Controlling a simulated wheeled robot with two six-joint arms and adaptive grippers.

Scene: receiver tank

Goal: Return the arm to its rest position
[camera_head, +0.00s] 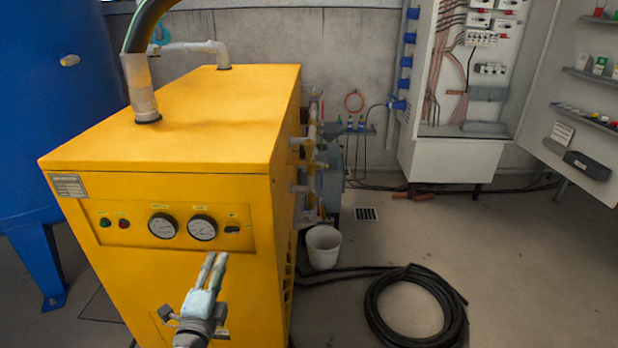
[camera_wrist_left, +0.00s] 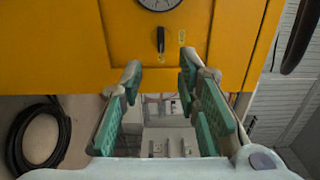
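My left gripper (camera_head: 213,264) is in front of the lower front of the yellow machine (camera_head: 190,115), below its gauges, with the fingers pointing up in the head view. In the left wrist view the gripper (camera_wrist_left: 159,75) is open, its two teal-padded fingers apart with nothing between them. The panel's black switch (camera_head: 232,229) also shows in the left wrist view (camera_wrist_left: 160,40), beyond the fingertips and apart from them. Most of my left arm is below the head view's lower edge. My right gripper is in neither view.
A blue tank (camera_head: 55,110) stands at the left. A white bucket (camera_head: 323,247) and a coiled black hose (camera_head: 455,310) are on the floor right of the machine. An open electrical cabinet (camera_head: 450,160) stands at the back right. Floor at the right front is clear.

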